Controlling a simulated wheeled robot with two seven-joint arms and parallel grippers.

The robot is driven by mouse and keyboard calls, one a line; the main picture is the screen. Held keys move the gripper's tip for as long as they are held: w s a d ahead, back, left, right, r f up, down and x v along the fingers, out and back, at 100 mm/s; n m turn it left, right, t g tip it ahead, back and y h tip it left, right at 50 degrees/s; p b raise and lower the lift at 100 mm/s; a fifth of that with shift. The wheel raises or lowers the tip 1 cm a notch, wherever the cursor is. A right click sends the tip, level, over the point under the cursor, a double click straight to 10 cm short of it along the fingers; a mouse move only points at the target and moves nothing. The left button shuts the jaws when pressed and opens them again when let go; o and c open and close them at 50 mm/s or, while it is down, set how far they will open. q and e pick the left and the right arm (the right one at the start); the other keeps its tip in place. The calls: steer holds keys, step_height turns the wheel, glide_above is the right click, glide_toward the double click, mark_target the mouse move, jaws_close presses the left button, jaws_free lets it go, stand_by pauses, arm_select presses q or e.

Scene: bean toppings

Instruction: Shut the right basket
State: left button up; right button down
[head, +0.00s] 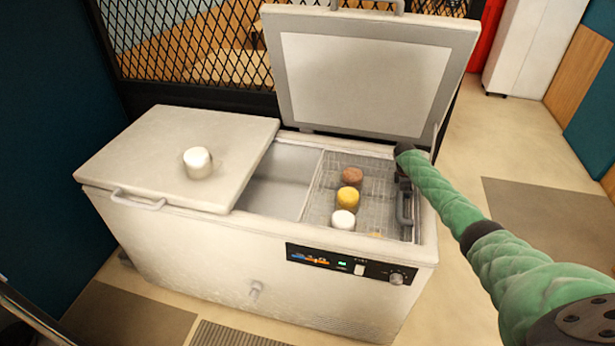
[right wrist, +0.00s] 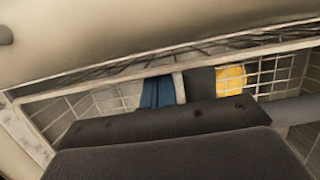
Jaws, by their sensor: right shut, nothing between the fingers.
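A white chest freezer (head: 250,270) stands ahead. Its right lid (head: 365,85) is raised and leans back, above the right compartment. A wire basket (head: 322,203) sits in that compartment and holds brown, yellow and white round pieces. A grey handle (head: 405,208) shows at the basket's right side. My right gripper (head: 403,178) is at the compartment's right edge, below the lid's right side; its fingers are partly hidden. In the right wrist view my dark gripper (right wrist: 165,120) is shut and empty, in front of the basket's wire mesh (right wrist: 285,72). My left gripper is out of view.
The freezer's left lid (head: 180,150) lies flat, with a white round piece (head: 198,160) on it. A control panel (head: 345,263) is on the front. A black mesh fence (head: 190,50) stands behind. Open floor (head: 485,150) lies to the right.

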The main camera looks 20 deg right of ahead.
steer(key=shift+s+d, duration=0.15)
steer(key=shift+d, duration=0.1)
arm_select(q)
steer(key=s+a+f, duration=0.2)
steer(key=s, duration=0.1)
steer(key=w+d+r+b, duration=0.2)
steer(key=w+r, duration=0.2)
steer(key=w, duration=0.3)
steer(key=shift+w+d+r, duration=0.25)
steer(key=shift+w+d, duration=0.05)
arm_select(e)
steer(key=w+a+r, duration=0.4)
steer(key=a+r, duration=0.1)
steer(key=r, duration=0.4)
steer(key=shift+a+r, duration=0.35)
steer(key=shift+a, duration=0.05)
